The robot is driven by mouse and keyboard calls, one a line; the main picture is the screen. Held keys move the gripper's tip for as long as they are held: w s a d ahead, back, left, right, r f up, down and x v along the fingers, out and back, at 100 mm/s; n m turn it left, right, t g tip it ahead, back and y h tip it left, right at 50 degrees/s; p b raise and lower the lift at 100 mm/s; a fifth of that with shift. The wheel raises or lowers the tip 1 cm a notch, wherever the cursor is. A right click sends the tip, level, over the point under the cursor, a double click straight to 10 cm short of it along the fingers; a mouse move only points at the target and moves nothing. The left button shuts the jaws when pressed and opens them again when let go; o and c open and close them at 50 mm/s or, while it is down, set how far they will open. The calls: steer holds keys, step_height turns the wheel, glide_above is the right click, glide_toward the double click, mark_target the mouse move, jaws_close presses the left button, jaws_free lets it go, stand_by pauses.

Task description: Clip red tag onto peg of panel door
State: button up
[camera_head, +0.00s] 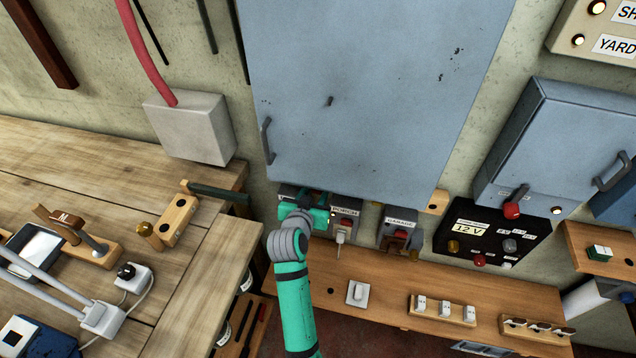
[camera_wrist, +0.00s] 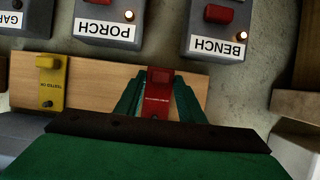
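The red tag (camera_wrist: 159,93) hangs upright against a wooden board in the wrist view, with small pale lettering. My gripper (camera_wrist: 160,82) has one green finger on each side of it; I cannot tell whether they press on it or stand just clear. In the head view my gripper (camera_head: 308,213) is below the lower edge of the large blue-grey panel door (camera_head: 380,60), and the tag is hard to make out. A short dark peg (camera_head: 329,101) stands out from the middle of the door's face. A handle (camera_head: 267,141) is at the door's left edge.
A yellow tag (camera_wrist: 50,84) hangs on the same wooden board (camera_wrist: 100,88), beside the red one. PORCH (camera_wrist: 108,18) and BENCH (camera_wrist: 218,28) switch boxes sit close by. A wooden bench (camera_head: 60,165) with tools is at left, a black 12 V box (camera_head: 490,232) at right.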

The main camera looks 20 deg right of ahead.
steer(key=c, duration=0.5)
steer(key=shift+c, duration=0.2)
steer(key=shift+s+a, duration=0.1)
steer(key=shift+s, duration=0.05)
steer(key=s+a, duration=0.3)
steer(key=s, duration=0.2)
steer(key=shift+s+a, duration=0.3)
steer(key=shift+a, duration=0.1)
